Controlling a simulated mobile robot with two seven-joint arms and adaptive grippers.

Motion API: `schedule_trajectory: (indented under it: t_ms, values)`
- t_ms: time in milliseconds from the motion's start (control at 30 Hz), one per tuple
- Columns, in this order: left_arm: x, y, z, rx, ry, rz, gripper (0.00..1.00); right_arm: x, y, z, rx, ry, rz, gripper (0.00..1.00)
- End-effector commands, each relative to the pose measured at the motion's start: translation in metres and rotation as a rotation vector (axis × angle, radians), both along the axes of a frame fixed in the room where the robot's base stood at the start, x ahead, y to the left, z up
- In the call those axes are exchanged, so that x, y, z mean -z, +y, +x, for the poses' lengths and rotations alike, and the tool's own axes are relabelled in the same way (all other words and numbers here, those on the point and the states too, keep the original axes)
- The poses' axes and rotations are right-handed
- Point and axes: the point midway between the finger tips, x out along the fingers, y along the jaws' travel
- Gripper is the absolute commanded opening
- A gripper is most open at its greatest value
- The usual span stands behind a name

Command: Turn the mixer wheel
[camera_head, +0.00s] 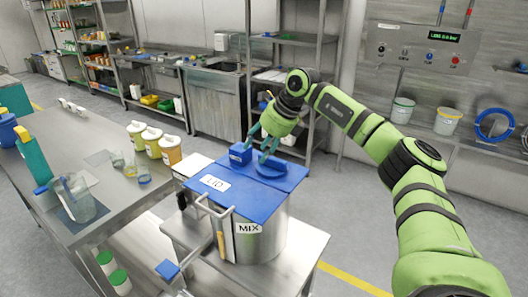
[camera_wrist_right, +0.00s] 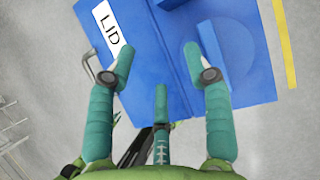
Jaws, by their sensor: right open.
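The steel mixing tank (camera_head: 266,240) labelled MIX stands on a metal stand. Its blue lid (camera_head: 214,184), marked LID, lies on top and also shows in the wrist view (camera_wrist_right: 150,50). A round blue disc (camera_head: 271,169), possibly the mixer wheel, sits on the far part of the top; the wrist view shows part of it (camera_wrist_right: 228,45). My right gripper (camera_head: 260,143) is above the lid, close to a blue block (camera_head: 240,154). Its teal fingers (camera_wrist_right: 158,62) are spread with nothing between them. I cannot tell whether a finger touches the top.
A grey bar handle (camera_head: 213,213) stands out at the tank's front. A steel table (camera_head: 140,185) with bottles and yellow tubs (camera_head: 171,150) is at the left. Shelves, a sink and a wall panel (camera_head: 420,46) stand behind. Grey floor is open beyond the stand.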

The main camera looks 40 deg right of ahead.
Motion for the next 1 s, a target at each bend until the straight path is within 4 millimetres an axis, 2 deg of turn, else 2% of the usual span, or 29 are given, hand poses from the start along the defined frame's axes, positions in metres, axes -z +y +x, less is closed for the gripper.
schedule_trajectory:
  t_ms: [33, 100, 200, 633, 800, 1000]
  values:
    - [0.000, 0.000, 0.001, 0.000, -0.002, 0.000, 0.40, -0.008, -0.024, -0.011, 0.034, 0.031, -0.041, 0.52]
    - [0.000, 0.000, 0.002, 0.000, -0.004, -0.001, 0.40, -0.012, -0.043, -0.024, 0.063, 0.068, -0.077, 0.52]
    - [-0.001, 0.000, 0.002, 0.000, -0.003, -0.001, 0.40, -0.012, -0.055, -0.031, 0.081, 0.095, -0.096, 0.52]
    - [-0.020, 0.000, -0.006, 0.000, 0.008, 0.001, 0.40, 0.040, -0.048, -0.011, 0.080, 0.099, -0.097, 0.52]
    - [-0.022, 0.000, -0.006, 0.000, 0.008, 0.000, 0.40, 0.050, -0.047, -0.007, 0.081, 0.096, -0.097, 0.52]
    - [-0.022, 0.000, -0.005, 0.000, 0.008, 0.000, 0.40, 0.052, -0.047, -0.007, 0.080, 0.095, -0.097, 0.52]
